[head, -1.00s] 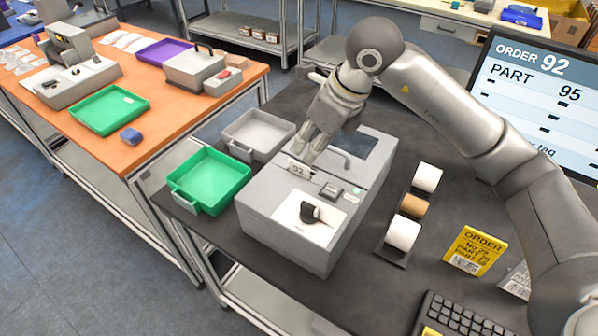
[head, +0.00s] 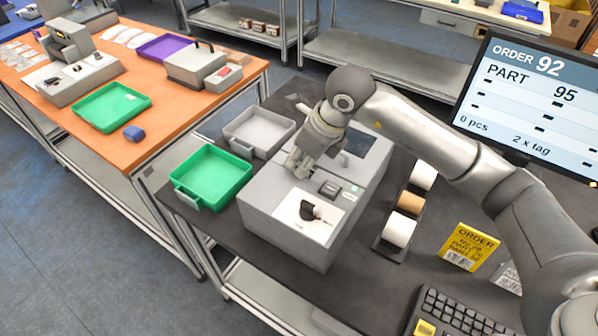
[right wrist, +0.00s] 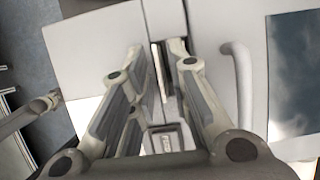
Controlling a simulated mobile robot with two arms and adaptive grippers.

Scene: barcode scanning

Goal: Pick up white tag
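The white tag (right wrist: 157,72) shows edge-on as a thin upright strip in the right wrist view, standing at the slot of the grey printer (head: 270,215). My right gripper (head: 299,170) is low over the printer top and hides the tag in the head view. In the right wrist view its two fingers (right wrist: 158,66) are apart, one on each side of the tag, with gaps visible. I cannot tell whether a finger touches it. My left gripper is not in view.
A green tray (head: 210,178) and a grey tray (head: 258,132) stand left of the printer. Label rolls (head: 410,203), a yellow order card (head: 468,245) and a keyboard (head: 465,312) are to its right. A monitor (head: 530,105) stands at the right.

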